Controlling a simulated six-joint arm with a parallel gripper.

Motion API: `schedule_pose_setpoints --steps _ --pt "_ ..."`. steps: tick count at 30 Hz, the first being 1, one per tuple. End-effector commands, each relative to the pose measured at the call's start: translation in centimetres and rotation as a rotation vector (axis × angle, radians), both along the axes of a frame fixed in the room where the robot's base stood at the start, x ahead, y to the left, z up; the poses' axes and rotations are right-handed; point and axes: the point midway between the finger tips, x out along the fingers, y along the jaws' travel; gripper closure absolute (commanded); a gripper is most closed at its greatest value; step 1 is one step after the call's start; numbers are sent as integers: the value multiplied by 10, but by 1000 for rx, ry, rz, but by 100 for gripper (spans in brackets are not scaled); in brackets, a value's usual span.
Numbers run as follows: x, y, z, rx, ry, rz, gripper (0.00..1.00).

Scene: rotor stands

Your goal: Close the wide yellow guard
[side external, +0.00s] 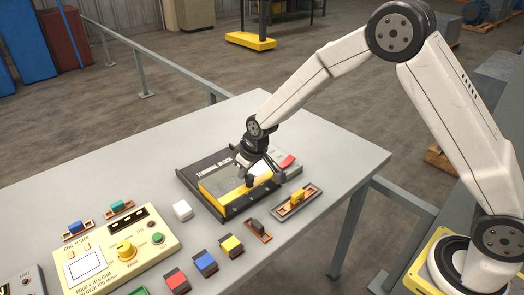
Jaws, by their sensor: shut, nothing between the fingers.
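The wide yellow guard (220,183) is a flat yellow panel on the dark unit marked "TERMINAL BLOCK" (212,167) near the table's far right part. My gripper (251,182) points down over the right part of the guard. Its fingers are dark and shut, with nothing between them. I cannot tell whether the fingertips touch the guard. My gripper and wrist hide part of the guard and the unit, so the guard's exact angle is unclear.
A slider with a yellow knob (297,196) sits right of the unit. A white block (182,210) lies to its left. A cream coil tester (115,250) and several coloured blocks, including a yellow one (231,245), stand nearer. The far left tabletop is clear.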

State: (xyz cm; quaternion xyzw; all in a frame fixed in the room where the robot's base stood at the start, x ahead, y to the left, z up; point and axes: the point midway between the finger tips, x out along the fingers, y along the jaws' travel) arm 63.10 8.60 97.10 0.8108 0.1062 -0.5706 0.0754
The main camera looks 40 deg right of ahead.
Motion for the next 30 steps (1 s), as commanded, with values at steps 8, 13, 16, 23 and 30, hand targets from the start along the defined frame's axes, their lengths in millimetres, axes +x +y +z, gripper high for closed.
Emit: schedule_pose_setpoints --steps 8,13,16,23,30 --pt "0 1 -5 -2 19 1 100" --pt "12 4 -4 -2 13 1 100" --pt "20 6 -3 -1 9 0 100" --pt "38 10 -1 0 2 1 100" --pt "32 9 21 0 -1 0 100"
